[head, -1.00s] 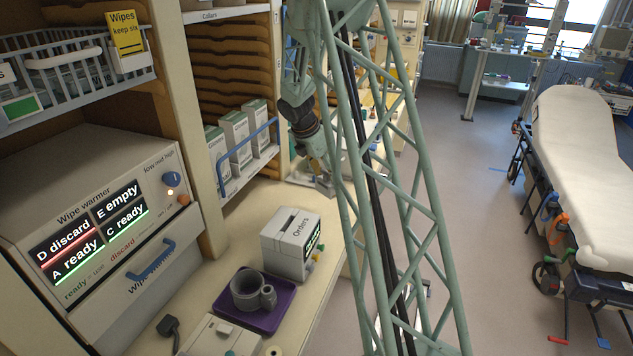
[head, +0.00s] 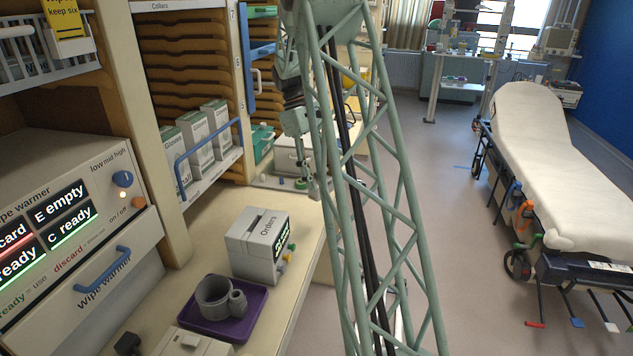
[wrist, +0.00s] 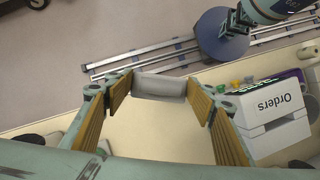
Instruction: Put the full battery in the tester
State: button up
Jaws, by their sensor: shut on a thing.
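In the wrist view my gripper (wrist: 158,92) is shut on a grey, block-like thing (wrist: 160,87), which seems to be the battery. It lies across between the two tan-padded fingers. No label or charge mark on it can be read, so I cannot tell whether it is full. Below it in the picture is the pale counter top. In the head view my gripper (head: 306,178) points down over the far part of the counter, partly hidden by my lattice column. A low grey unit (head: 265,182) lies beside it; I cannot tell whether this is the tester.
The Orders box (head: 252,240) stands on the counter (head: 205,220), also at right in the wrist view (wrist: 268,112). Nearer is a purple tray (head: 255,312) with a grey cup (head: 213,298). A wipe warmer (head: 60,190) stands left, a stretcher (head: 550,150) right across open floor.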

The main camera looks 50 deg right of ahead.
jog(key=s+a+r+m+t+y+b, duration=0.1)
jog(key=s+a+r+m+y+b, duration=0.2)
jog(key=m, duration=0.5)
jog(key=shift+a+r, duration=0.6)
jog(key=shift+r, duration=0.15)
jog(key=shift+d, duration=0.1)
